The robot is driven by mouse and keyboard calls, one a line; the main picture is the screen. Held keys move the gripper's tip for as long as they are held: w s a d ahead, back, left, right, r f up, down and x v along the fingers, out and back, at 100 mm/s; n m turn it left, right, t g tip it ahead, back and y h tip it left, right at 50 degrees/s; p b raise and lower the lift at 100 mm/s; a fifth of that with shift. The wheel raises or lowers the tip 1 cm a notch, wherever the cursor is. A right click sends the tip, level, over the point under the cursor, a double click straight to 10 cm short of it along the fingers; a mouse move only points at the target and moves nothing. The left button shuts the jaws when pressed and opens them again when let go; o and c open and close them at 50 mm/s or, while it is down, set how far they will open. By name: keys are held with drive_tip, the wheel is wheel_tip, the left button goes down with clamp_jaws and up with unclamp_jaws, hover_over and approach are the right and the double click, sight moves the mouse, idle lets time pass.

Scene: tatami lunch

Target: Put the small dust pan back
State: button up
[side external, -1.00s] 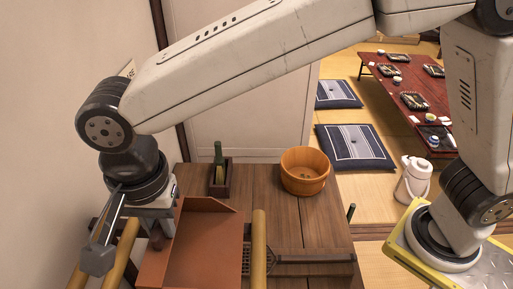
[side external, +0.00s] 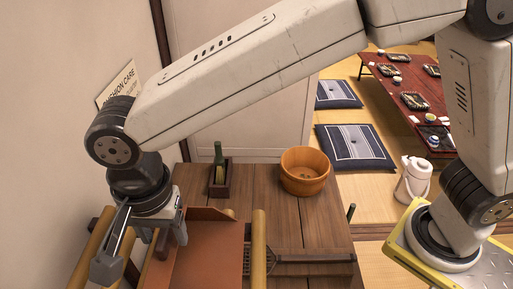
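The small dust pan (side external: 208,255) is a reddish-brown open pan with a raised back edge. It is at the lower left of the side external view, above the brown wooden top, and its lower part is cut off by the frame. My gripper (side external: 168,238) is at the pan's left edge and appears shut on it, since the two move together. The fingertips and the exact grip are mostly hidden by the gripper body and the pan.
Wooden poles (side external: 259,250) stand on both sides of the pan. On the wooden top (side external: 280,225) are a wooden bucket (side external: 305,172), a small dark box (side external: 220,180) holding a green bottle, and a dark long-handled tool (side external: 300,259). A wall sign (side external: 117,84) is close behind my wrist.

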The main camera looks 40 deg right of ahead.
drive_tip(key=shift+r, duration=3.9)
drive_tip(key=w+d+f+n+t, duration=0.1)
drive_tip(key=w+d+f+n, duration=0.3)
drive_tip(key=d, duration=0.6)
drive_tip(key=w+d+f, duration=0.2)
drive_tip(key=d+f, duration=0.3)
drive_tip(key=d, duration=0.5)
drive_tip(key=s+d+f+n, duration=0.2)
drive_tip(key=s+d+f, duration=0.2)
drive_tip(key=d, duration=0.4)
drive_tip(key=s+d+f+n+t, duration=0.1)
drive_tip(key=s+d+f+n, duration=0.2)
drive_tip(key=d, duration=0.6)
drive_tip(key=shift+s+f+t, duration=0.3)
drive_tip(key=shift+s+f, duration=0.2)
drive_tip(key=shift+s, duration=0.05)
